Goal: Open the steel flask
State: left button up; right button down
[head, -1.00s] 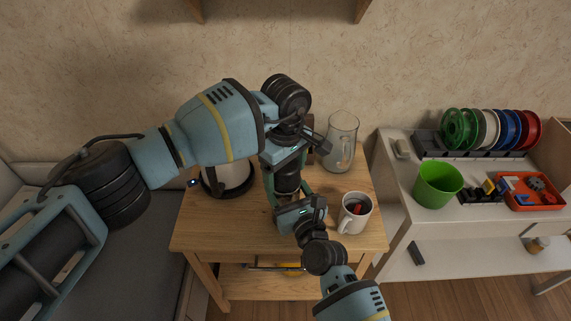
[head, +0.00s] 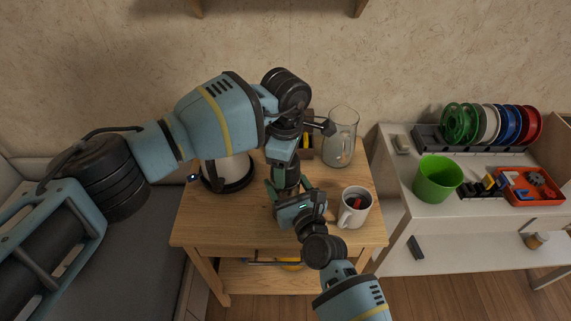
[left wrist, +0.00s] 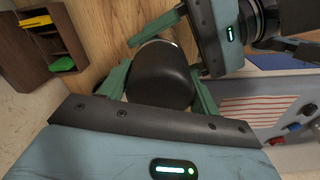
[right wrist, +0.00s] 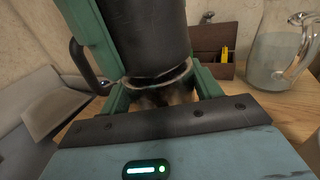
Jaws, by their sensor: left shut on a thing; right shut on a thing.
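The steel flask stands on the wooden table, mostly hidden by my grippers; its dark cap (head: 288,177) shows between them in the head view. In the left wrist view the black cap (left wrist: 160,78) sits between the green fingers of my left gripper (head: 284,167), which is shut on it from above. My right gripper (head: 284,193) is shut around the flask lower down. In the right wrist view a strip of the steel body (right wrist: 158,92) shows just under the cap. I cannot tell whether cap and body are apart.
A white mug (head: 355,208) with something red inside stands close right of my right gripper. A glass pitcher (head: 341,140) stands behind it, and a white kettle (head: 228,173) stands left. A dark box (right wrist: 213,45) is behind. The front-left of the wooden table (head: 215,232) is clear.

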pick_arm(q)
jog(key=n, duration=0.3)
jog(key=shift+n, duration=0.4)
jog(key=shift+r, duration=0.35)
jog(key=shift+r, duration=0.8)
jog(key=shift+r, duration=2)
pick_arm(e)
jog(key=shift+c, duration=1.2)
grip_release()
jog(key=shift+s, duration=0.1)
pick_arm(q)
jog(key=shift+f, duration=0.55)
pick_arm(e)
jog(key=v, duration=1.2)
